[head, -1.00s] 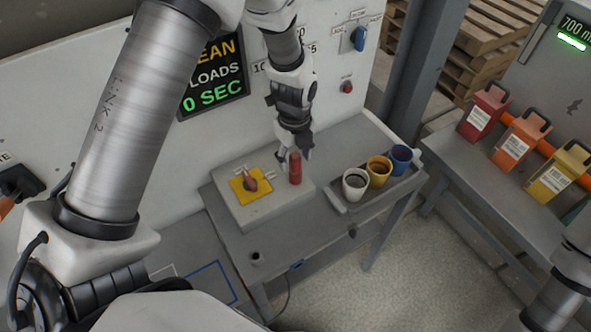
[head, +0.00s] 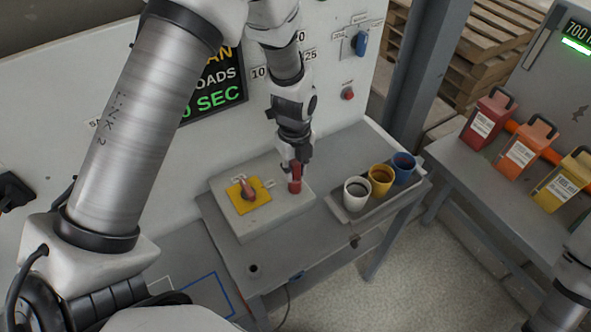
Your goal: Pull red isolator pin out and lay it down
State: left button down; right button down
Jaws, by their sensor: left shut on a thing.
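The red isolator pin (head: 295,184) stands upright at the right part of a light grey box on the table in the head view. My left gripper (head: 294,172) comes down from above and is shut on the upper part of the pin. The pin's lower end meets the box top; I cannot tell how deep it sits. A red rotary handle on a yellow plate (head: 247,202) is on the same box, left of the pin. My right gripper is not in view.
The grey box (head: 262,222) stands on a grey table (head: 270,265). A tray (head: 340,208) with white, yellow and blue cups is to the right. A small dark hole (head: 253,269) is in the table's front left. Bare tabletop lies in front of the box.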

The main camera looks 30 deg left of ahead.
pick_arm(q)
jog(key=shift+r+p, duration=2.85)
jog(key=shift+r, duration=0.7)
notch_tip(320, 180, up, 4)
jog(key=p, duration=0.3)
jog(key=shift+r+p, duration=0.1)
jog(key=shift+p, duration=0.3)
